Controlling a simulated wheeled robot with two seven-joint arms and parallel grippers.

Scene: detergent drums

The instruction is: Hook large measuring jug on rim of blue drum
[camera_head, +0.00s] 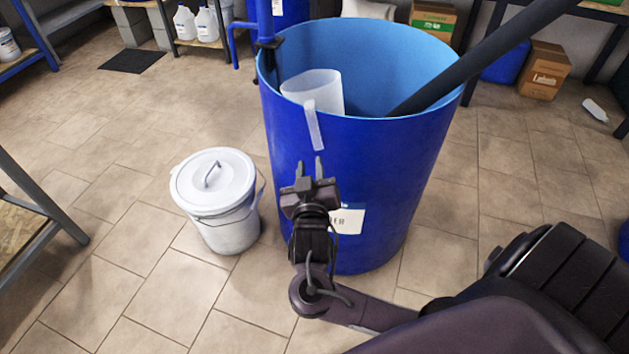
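The blue drum (390,190) stands upright and open on the tiled floor. The large measuring jug (322,92), translucent white, is at the drum's near-left rim. Its body is inside the rim and its handle (313,126) hangs down outside the wall. I cannot tell whether it bears on the rim. My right gripper (310,168) is just below the handle, in front of the drum's wall. Its two fingers point up, apart from each other, with nothing between them. My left gripper is not in view.
A white lidded bucket (228,232) stands on the floor left of the drum. A dark pole (480,55) slants into the drum from the upper right. A blue pipe (264,20) is at the drum's back left.

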